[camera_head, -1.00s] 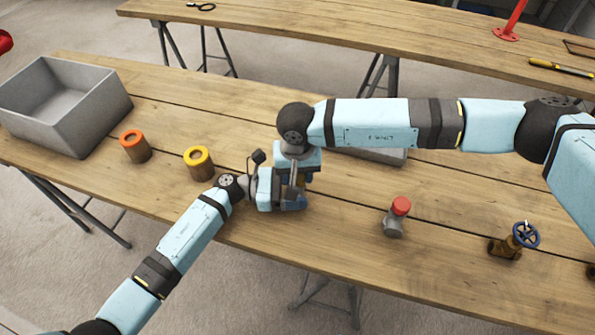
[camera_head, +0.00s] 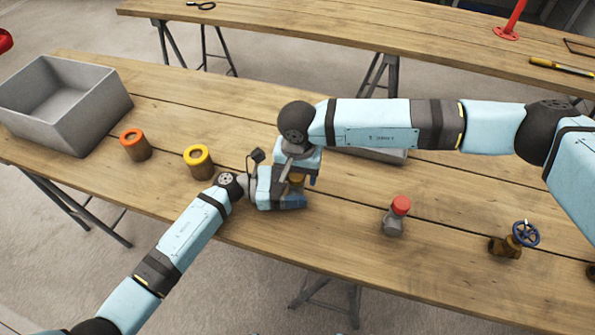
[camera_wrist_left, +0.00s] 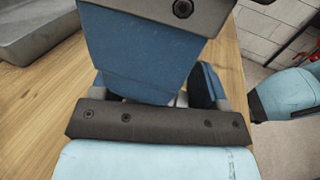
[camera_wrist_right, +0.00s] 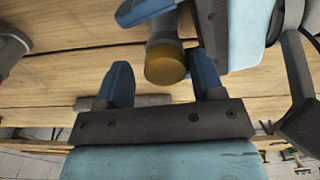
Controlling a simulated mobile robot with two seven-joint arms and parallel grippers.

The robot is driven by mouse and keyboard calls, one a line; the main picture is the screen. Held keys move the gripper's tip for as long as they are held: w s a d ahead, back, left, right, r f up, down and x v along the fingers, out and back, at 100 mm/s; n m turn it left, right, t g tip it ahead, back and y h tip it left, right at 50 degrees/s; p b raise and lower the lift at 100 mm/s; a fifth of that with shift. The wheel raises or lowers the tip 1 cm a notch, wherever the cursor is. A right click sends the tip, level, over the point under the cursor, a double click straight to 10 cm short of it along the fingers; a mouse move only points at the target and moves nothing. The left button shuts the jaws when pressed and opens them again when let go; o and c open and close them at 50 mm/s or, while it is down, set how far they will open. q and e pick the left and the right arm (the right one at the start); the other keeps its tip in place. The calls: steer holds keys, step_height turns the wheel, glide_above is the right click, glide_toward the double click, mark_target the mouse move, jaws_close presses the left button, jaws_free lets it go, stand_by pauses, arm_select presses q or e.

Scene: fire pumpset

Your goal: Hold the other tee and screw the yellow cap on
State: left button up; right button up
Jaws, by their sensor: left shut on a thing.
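My left gripper (camera_head: 292,199) is shut on a grey tee and holds it upright near the middle of the table. The tee (camera_wrist_right: 163,24) shows in the right wrist view, partly hidden by the left gripper. The yellow cap (camera_wrist_right: 165,66) sits at the tee's end; whether it is threaded on cannot be told. It also shows small in the head view (camera_head: 297,180). My right gripper (camera_wrist_right: 160,75) is open above the cap, its two blue fingers apart on either side.
A second tee with a red cap (camera_head: 396,215) stands to the right, then a valve with a blue wheel (camera_head: 514,240). A grey bin (camera_head: 100,112) is at far left. A grey tray (camera_head: 385,156) lies behind my right arm.

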steer(key=shift+a, duration=0.15)
steer(key=shift+r, duration=0.2)
step_height(320, 180, up, 4)
steer(key=shift+r, duration=0.1)
stand_by(0.3)
steer(key=shift+r, duration=0.1)
steer(key=c, duration=0.3)
step_height(320, 180, up, 2)
steer(key=shift+r+n, duration=0.1)
steer(key=shift+n, duration=0.9)
steer(key=shift+r+n, duration=0.5)
steer(key=shift+n, duration=0.2)
